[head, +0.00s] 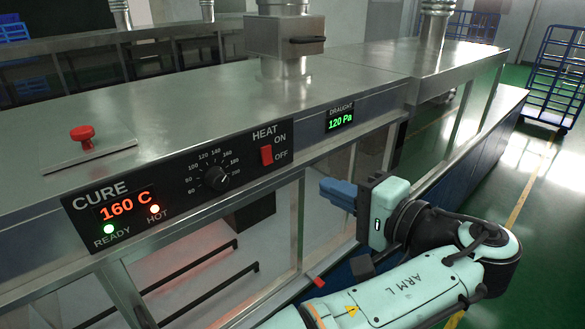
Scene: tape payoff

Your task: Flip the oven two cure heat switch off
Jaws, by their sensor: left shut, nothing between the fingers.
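The red heat switch (266,155) is on the black CURE panel (237,176), under the word HEAT and beside the ON and OFF labels. I cannot tell its position for certain. The display (125,205) reads 160 C, and the green READY and red HOT lamps are lit. No oven number is readable on the panel. My left gripper (324,187) is shut and empty. Its blue fingers point left, to the right of and a little below the switch, apart from it. My right gripper is not in view.
A black dial (215,177) sits left of the switch. A draught display (340,118) reads 120 Pa. A red knob (82,134) stands on the steel top. A metal duct (284,38) rises behind. Open green floor and a blue cage trolley (556,75) are at right.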

